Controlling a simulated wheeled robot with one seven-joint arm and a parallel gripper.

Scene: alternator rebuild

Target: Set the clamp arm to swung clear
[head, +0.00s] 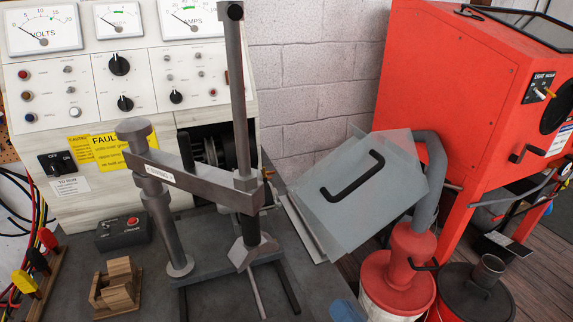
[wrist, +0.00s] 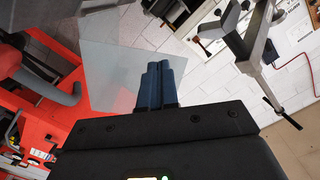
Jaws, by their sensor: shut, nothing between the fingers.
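The clamp arm (head: 195,180) is a grey flat bar with a small white label. In the head view it runs from a round-capped post (head: 160,200) at left to the tall upright screw column (head: 237,90) at right. Its right end is above a V-shaped grey block (head: 250,252). My gripper (wrist: 164,72) shows in the wrist view with its two dark blue fingers together and nothing between them. Grey metal parts of the clamp stand (wrist: 262,45) are at upper right there, apart from the fingers. I cannot make out my gripper in the head view.
A test bench (head: 120,75) with gauges stands behind the clamp. A wooden block (head: 117,288) and a red-button box (head: 123,233) are left of it.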

